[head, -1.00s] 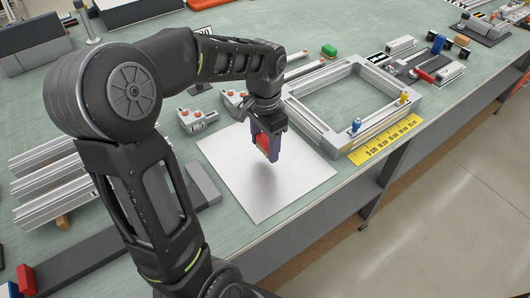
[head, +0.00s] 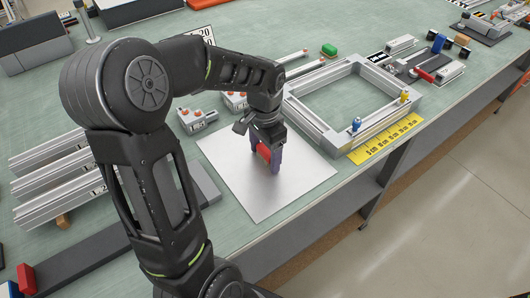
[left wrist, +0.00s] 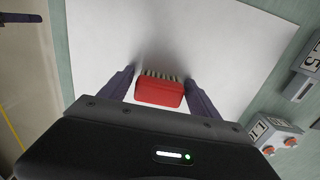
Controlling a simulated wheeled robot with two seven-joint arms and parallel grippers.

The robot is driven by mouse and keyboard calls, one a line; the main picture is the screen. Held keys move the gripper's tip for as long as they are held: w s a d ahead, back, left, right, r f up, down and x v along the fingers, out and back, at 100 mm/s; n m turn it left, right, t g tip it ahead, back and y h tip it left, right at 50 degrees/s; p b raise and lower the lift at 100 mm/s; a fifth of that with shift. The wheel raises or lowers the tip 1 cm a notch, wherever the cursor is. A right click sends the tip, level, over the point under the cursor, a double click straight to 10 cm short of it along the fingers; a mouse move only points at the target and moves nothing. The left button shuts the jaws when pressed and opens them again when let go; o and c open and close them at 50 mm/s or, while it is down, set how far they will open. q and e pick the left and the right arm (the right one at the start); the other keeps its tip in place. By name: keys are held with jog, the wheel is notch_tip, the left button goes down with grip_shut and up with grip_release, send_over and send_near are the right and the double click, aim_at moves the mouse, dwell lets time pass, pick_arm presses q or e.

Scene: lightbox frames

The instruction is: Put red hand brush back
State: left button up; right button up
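The red hand brush (head: 264,152) is between the two purple fingers of my left gripper (head: 266,164), which is shut on it. In the left wrist view the red brush body (left wrist: 158,93) sits between the fingers, with its pale bristles facing away from the wrist. The gripper points down over the bare grey metal plate (head: 225,163). Whether the brush touches the plate cannot be told. My right gripper is not in view.
An aluminium frame (head: 300,115) and a yellow ruler (head: 385,140) lie right of the plate. Small grey blocks (head: 197,121) stand behind it. Aluminium profiles (head: 60,185) and a dark bar (head: 100,253) lie left. The table's front edge is close to the plate.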

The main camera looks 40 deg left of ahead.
aim_at(265, 150)
pick_arm(q)
jog(key=shift+o, duration=0.7)
jog(key=shift+r, duration=0.5)
notch_tip(265, 150, up, 11)
jog(key=shift+r, duration=0.15)
jog(key=shift+r, duration=0.1)
